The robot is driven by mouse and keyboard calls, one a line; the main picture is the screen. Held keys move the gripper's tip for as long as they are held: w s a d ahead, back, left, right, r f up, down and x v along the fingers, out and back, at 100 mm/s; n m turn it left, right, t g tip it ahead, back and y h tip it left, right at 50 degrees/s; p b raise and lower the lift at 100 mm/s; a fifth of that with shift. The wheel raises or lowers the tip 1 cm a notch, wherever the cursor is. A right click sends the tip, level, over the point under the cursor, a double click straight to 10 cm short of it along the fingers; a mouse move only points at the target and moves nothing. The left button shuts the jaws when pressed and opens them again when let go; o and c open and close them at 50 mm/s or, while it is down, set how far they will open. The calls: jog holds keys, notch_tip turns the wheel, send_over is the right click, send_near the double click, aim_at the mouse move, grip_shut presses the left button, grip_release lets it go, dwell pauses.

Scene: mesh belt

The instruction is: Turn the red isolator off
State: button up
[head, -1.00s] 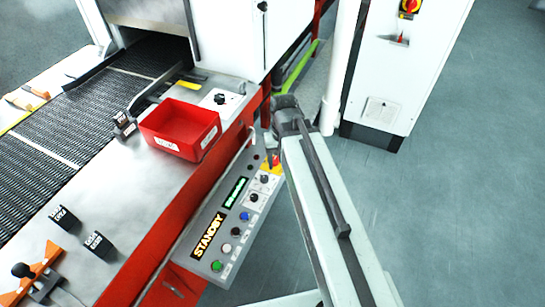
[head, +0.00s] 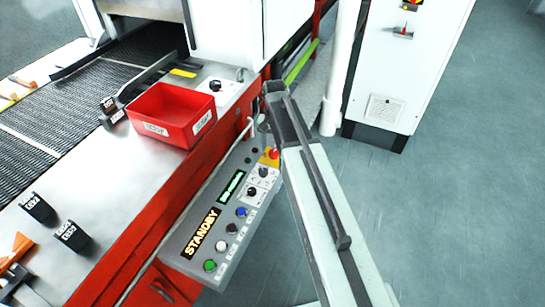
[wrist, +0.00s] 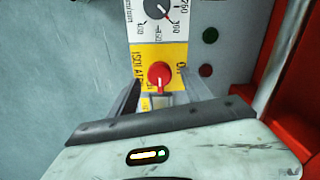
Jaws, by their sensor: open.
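The red isolator (wrist: 160,75) is a round red knob with a grip bar on a yellow plate (wrist: 174,53) lettered ISOLAT and ON. Its bar lies roughly up and down in the wrist view. In the head view the isolator (head: 273,154) sits at the upper end of the grey control panel (head: 190,262), close beside my arm. My gripper (wrist: 162,92) is open, with one finger on each side of the knob in the wrist view. I cannot tell whether the fingers touch it. The panel display reads STANDBY.
A black dial (wrist: 157,8) adjoins the yellow plate. A red bin (head: 165,117) stands on the machine ledge. A white cabinet (head: 385,85) at right carries another red switch on yellow (head: 411,4), cut by the frame edge. A pale rail runs beside the panel. Floor at right is clear.

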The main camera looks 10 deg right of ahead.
notch_tip(320, 180, down, 2)
jog(key=shift+f+b, duration=0.15)
jog(key=shift+b, duration=0.35)
